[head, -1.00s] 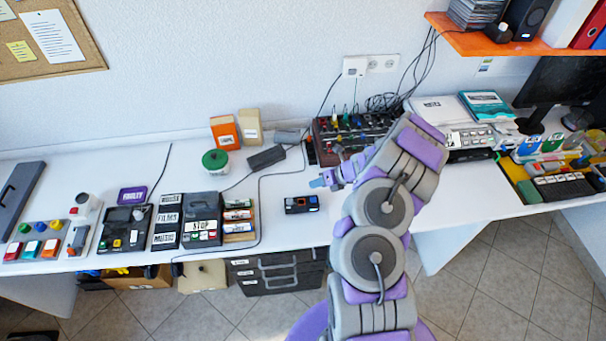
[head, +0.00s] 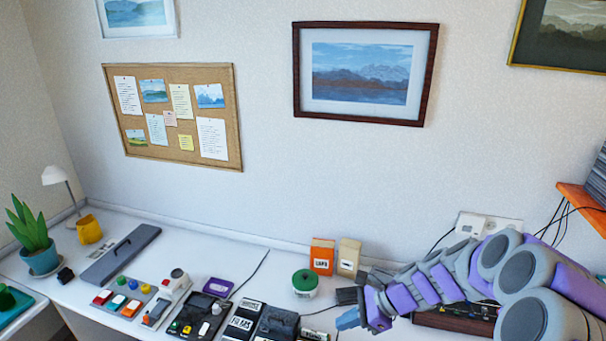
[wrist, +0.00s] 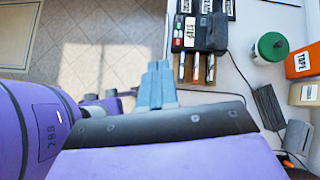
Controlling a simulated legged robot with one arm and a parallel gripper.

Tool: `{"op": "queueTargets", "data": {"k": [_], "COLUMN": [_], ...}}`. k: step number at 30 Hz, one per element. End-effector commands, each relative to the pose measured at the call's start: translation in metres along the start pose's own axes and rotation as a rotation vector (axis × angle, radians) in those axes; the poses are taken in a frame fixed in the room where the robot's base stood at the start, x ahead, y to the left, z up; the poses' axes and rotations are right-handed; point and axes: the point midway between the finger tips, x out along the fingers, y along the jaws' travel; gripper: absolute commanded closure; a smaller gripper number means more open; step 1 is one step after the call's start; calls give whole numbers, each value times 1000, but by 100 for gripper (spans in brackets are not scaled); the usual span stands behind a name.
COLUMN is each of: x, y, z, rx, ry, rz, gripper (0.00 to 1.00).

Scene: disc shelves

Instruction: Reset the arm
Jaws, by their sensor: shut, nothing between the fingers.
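My arm, purple and grey, reaches in from the right edge of the head view. My gripper (head: 349,319) with blue-grey fingertips is over the front part of the white desk, right of the black devices. It is shut and empty. In the wrist view the closed fingers (wrist: 157,86) show against the floor and the desk's edge. A green-lidded jar (head: 305,283) stands behind and to the left of my gripper. A black power adapter (wrist: 268,107) lies on the desk, right of the fingers in the wrist view.
An orange box (head: 322,256) and a beige box (head: 348,257) stand against the wall. A button panel (head: 122,297), a purple cassette (head: 217,288) and a potted plant (head: 35,240) stand along the desk's left. An orange shelf (head: 580,196) juts out at the right.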

Motion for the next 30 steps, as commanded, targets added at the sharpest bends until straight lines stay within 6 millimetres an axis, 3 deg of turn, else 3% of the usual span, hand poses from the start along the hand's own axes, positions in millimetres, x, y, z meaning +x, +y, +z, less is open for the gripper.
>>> {"op": "queueTargets", "data": {"k": [1,6,12,20,30], "x": [-3,-13,-28,-55,-97], "y": [13,62,124,200,285], "z": [15,50,70,71,46], "rx": [-90,-379,-690,-1039,-1363], "ry": [19,85,167,275,397], "rz": [26,132,268,460,711], "gripper": [100,100,100,100,100]}}
